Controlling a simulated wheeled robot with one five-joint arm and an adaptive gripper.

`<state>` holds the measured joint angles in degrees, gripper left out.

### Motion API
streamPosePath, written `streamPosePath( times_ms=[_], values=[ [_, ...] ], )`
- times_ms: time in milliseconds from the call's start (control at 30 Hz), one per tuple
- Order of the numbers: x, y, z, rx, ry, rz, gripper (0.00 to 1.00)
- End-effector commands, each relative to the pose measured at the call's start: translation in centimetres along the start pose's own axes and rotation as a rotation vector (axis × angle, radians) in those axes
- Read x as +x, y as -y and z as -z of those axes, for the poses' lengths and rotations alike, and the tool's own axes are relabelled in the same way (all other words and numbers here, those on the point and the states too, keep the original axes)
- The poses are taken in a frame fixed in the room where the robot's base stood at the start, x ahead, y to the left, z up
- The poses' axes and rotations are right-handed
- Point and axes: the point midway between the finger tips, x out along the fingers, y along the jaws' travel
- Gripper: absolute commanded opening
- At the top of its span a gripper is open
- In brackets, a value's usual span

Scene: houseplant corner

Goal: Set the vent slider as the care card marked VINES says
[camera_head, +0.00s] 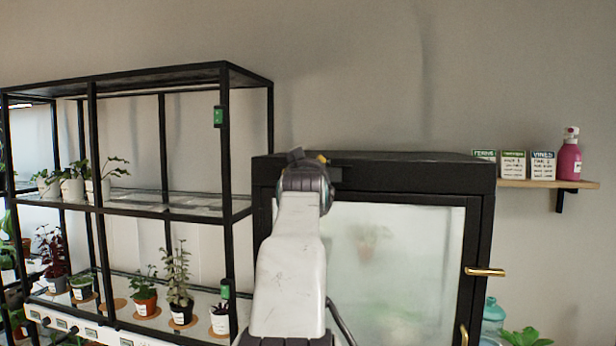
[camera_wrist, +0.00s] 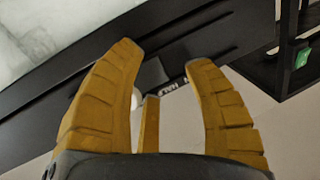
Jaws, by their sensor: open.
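The care card marked VINES (camera_head: 543,165) stands at the right end of a row of cards on the wall shelf; its smaller lines are too small to read. The black cabinet with the frosted door (camera_head: 395,270) stands in the middle, partly behind my arm. My gripper (camera_wrist: 162,57) is open, with yellow fingers in front of the cabinet's black top band (camera_wrist: 215,40). Between the fingers are a small pale label with lettering (camera_wrist: 170,88) and a pale rounded piece, partly covered by a finger. I cannot tell if that piece is the vent slider. In the head view my wrist hides most of the gripper.
A black plant rack (camera_head: 225,150) with several potted plants stands close on the left. The wooden wall shelf (camera_head: 560,184) on the right also holds a pink spray bottle (camera_head: 569,160). A brass door handle (camera_head: 485,272) juts from the cabinet's right side.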

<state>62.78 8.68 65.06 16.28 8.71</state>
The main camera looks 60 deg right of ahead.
Motion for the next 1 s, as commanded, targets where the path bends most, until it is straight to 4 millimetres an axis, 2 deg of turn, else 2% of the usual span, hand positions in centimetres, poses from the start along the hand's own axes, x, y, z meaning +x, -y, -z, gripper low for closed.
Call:
streamPosePath(
  times_ms=[267, 700, 1000],
  values=[
    [-1.7, 0.0, 0.1, 0.0, -0.002, 0.0, 0.47],
    [-8.3, -0.1, 0.1, 0.0, -0.002, -0.001, 0.47],
    [-11.3, -0.1, 0.0, 0.001, -0.001, -0.002, 0.47]
  ],
)
